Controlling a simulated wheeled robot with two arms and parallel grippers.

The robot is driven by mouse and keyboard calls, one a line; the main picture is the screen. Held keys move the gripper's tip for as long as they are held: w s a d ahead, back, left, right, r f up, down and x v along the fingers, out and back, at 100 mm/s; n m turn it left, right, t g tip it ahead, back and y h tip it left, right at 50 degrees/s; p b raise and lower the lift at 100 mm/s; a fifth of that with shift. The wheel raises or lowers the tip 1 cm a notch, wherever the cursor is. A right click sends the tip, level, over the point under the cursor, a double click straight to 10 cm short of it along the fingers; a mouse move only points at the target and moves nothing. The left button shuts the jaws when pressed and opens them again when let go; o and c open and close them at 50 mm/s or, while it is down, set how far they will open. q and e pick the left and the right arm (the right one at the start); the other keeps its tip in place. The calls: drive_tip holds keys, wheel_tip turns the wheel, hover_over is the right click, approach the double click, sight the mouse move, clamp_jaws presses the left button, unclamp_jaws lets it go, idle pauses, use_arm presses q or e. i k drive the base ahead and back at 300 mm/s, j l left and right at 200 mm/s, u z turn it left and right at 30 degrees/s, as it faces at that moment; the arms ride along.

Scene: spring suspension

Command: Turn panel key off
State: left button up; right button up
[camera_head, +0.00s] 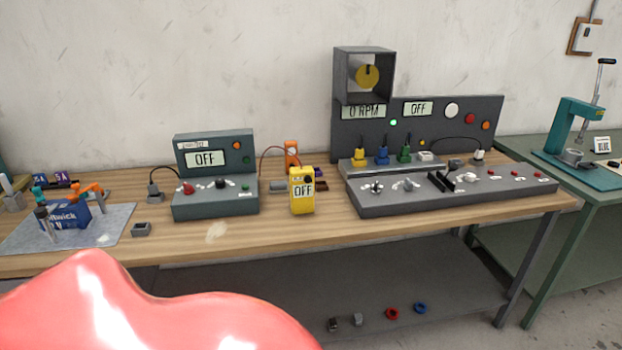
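The large grey control panel (350,130) stands at the back right of the wooden bench, with a sloped console (450,203) in front. A small green light (393,122) is lit. A dark knob or key (376,187) sits at the console's left, with a grey knob (409,184) beside it. They are too small to tell which is the key or how it is turned. Neither of my grippers is in view.
A smaller grey unit (215,209) with an "OFF" display and a yellow meter (302,204) stand left of the console. A glossy red shape (140,315) fills the lower left. A green table (602,187) stands at right. The bench front between meter and console is clear.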

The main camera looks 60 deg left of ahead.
sight(375, 189)
drive_tip(key=u, duration=1.5)
